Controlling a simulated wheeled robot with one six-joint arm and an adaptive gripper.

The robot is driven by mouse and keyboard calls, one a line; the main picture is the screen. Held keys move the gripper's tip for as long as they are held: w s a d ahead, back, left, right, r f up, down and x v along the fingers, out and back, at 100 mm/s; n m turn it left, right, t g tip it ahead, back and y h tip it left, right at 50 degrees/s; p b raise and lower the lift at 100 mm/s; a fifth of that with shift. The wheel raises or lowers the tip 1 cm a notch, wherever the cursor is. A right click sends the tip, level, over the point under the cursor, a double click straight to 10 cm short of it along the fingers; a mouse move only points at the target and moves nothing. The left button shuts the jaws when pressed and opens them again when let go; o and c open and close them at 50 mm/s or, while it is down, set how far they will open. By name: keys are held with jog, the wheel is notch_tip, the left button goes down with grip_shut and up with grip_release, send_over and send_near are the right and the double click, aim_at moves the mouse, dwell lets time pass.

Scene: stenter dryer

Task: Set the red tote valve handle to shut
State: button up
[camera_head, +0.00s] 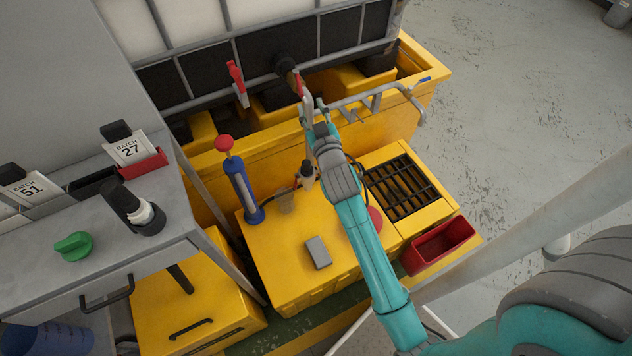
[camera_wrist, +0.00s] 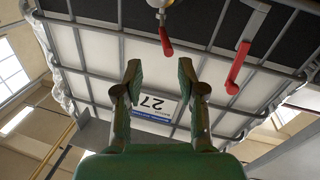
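The red tote valve handle (camera_head: 299,84) sits on a brass-coloured valve body below the black outlet (camera_head: 286,65) of the caged tote (camera_head: 200,27). In the wrist view the handle (camera_wrist: 165,42) hangs from the valve (camera_wrist: 158,4), just beyond my fingertips. My gripper (camera_head: 314,107) is close to the valve. In the wrist view my gripper (camera_wrist: 160,72) is open, with nothing between its fingers. Whether a finger touches the handle cannot be told. The valve is small and partly cut off in the wrist view.
A second red handle (camera_head: 235,76) in a grey holder is left of the valve; it also shows in the wrist view (camera_wrist: 237,68). A grey pipe rail (camera_head: 372,97) runs right of my gripper. The yellow bund (camera_head: 400,125), a blue pump (camera_head: 243,190) and a red bin (camera_head: 438,246) lie around.

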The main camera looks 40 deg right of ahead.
jog(key=s+a+f+y, duration=0.1)
jog(key=s+a+f, duration=0.2)
jog(key=s+a, duration=0.2)
jog(key=s+a+f+n+y, duration=0.1)
jog(key=s+a+f+y, duration=0.1)
jog(key=s+a+f, duration=0.2)
jog(key=shift+s+a+n+y, duration=0.3)
jog(key=shift+s+a, duration=0.75)
jog(key=shift+s, duration=1)
